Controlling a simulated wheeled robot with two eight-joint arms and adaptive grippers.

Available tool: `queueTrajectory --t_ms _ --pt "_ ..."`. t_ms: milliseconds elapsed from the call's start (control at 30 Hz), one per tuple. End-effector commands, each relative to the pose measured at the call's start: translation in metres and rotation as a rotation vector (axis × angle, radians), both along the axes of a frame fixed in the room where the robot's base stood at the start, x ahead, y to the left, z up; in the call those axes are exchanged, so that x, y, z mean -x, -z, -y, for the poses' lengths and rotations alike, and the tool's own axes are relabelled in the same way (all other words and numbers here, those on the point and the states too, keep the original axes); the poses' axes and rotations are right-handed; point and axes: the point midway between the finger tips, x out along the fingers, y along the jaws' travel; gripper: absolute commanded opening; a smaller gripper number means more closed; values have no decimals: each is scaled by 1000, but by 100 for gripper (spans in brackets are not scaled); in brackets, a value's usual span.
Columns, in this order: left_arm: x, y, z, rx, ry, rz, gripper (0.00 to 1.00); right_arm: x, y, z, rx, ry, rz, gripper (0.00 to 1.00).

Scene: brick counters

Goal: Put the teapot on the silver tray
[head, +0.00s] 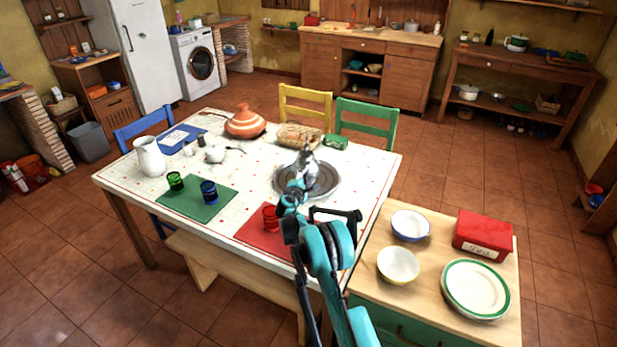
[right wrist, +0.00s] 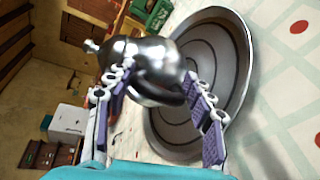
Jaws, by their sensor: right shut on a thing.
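The shiny silver teapot (head: 306,163) is in my right gripper (head: 295,186), over the round silver tray (head: 330,189) on the white table. I cannot tell whether the teapot's base touches the tray. My left gripper is not in view.
A red cup (head: 270,217) on a red mat (head: 252,234) stands left of my right arm. A striped tagine (head: 245,123), a basket (head: 298,136) and a green box (head: 335,142) stand farther back. Bowls, plates and a red box (head: 483,232) are on the right counter.

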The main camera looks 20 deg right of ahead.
Motion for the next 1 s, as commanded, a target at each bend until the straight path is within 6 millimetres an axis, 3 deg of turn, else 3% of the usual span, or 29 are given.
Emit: queueTrajectory --t_ms 133,433,467,500,533,867,1000 --pt "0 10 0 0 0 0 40 0 19 0 2 -2 1 0" --pt "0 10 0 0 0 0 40 0 20 0 2 -2 1 0" --pt "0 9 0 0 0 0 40 0 22 0 0 0 0 61" --pt "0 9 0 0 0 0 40 0 21 0 0 0 0 71" --pt "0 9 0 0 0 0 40 0 21 0 0 0 0 74" --pt "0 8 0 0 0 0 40 1 19 -1 0 -1 0 74" --pt "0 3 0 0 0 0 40 12 15 -11 0 -1 0 74"
